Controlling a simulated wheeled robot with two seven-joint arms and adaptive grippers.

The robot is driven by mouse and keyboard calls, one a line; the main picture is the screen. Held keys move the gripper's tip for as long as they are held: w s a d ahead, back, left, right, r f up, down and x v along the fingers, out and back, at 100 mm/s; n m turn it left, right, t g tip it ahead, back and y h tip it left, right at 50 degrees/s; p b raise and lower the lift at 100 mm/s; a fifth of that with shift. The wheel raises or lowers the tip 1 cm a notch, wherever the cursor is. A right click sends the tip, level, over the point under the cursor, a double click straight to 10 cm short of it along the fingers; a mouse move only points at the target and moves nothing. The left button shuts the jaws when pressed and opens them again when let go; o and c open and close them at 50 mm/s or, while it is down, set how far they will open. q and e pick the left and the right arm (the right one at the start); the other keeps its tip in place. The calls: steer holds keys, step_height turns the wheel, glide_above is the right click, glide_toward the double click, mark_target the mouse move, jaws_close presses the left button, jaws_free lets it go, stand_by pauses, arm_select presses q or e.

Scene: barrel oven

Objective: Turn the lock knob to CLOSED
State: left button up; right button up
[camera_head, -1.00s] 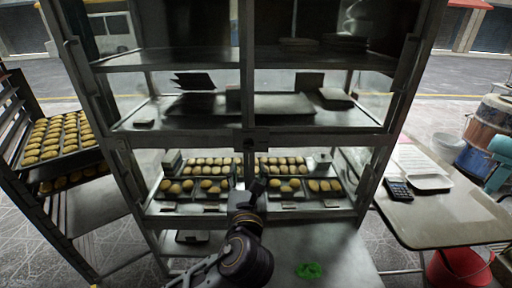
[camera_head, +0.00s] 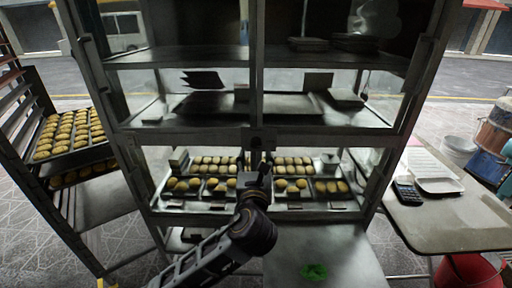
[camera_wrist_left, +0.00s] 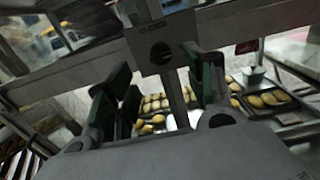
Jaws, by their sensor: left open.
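The dark lock plate (camera_head: 259,138) sits where the cabinet's upright meets its middle crossbar. In the left wrist view the lock plate (camera_wrist_left: 160,50) shows a round dark spot, but I cannot make out the knob's setting. My left gripper (camera_head: 256,170) is just below the plate in the head view. In the left wrist view my left gripper (camera_wrist_left: 162,80) has its fingers apart, one on each side of the upright below the plate, with nothing clearly held. My right gripper is not in view.
The glass cabinet (camera_head: 335,60) holds trays of buns (camera_head: 215,182) behind its lower panes. A bun rack (camera_head: 70,140) stands at left. A side table (camera_head: 450,215) with a calculator (camera_head: 407,192) stands at right. A green patch (camera_head: 314,271) lies on the grey surface below.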

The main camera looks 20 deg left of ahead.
mark_target(256, 146)
arm_select(q)
steer(key=x, duration=0.6)
steer(key=shift+w, duration=0.25)
steer(key=shift+b+x, duration=0.35)
steer(key=shift+x, duration=0.4)
steer(key=c, duration=1)
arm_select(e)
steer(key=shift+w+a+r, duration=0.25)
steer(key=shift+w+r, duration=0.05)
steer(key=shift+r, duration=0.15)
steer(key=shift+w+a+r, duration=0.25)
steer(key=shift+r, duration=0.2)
